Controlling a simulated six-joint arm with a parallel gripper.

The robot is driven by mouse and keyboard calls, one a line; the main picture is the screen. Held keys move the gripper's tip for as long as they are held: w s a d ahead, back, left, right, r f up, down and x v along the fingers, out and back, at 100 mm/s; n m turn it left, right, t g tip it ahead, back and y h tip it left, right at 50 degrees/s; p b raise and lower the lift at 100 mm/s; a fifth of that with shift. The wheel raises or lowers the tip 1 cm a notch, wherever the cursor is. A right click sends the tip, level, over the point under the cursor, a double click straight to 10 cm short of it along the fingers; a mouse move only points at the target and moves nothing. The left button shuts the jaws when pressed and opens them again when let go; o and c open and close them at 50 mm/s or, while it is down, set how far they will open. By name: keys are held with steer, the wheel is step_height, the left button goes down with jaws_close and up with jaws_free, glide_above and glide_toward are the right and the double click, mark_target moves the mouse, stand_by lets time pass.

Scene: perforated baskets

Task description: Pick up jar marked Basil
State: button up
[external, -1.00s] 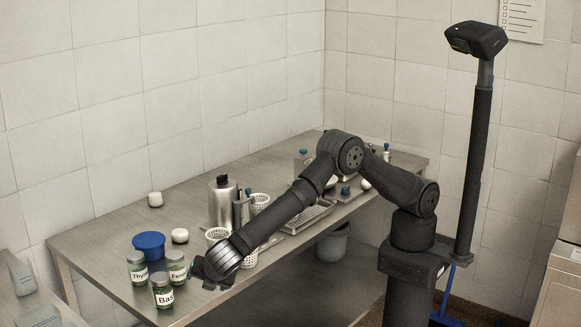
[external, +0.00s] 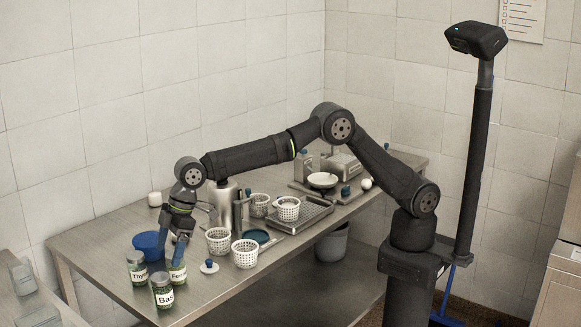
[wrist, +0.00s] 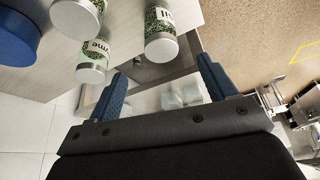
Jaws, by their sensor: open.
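The jar marked Basil (external: 163,292) stands upright on the metal table near its front-left edge. It has a grey lid and green contents. The Thyme jar (external: 137,268) is behind it to the left and the Fennel jar (external: 177,272) behind it to the right. My gripper (external: 172,250) points down, open and empty, just above and behind the jars; its blue fingers partly cover the Fennel jar's top. In the wrist view, a jar (wrist: 161,42) with a partly cut-off label, probably Basil, lies beyond my open fingers, with the Thyme jar (wrist: 93,70) to its left.
A blue bowl (external: 147,240) stands close behind the jars. A white lid with a blue knob (external: 209,267) and white perforated baskets (external: 245,254) are to the right. A steel canister (external: 222,205) stands behind. The table's front edge is close to the Basil jar.

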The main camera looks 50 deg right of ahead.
mark_target(162, 276)
steer(key=x, duration=1.1)
steer(key=shift+f, duration=0.15)
steer(key=c, duration=1.2)
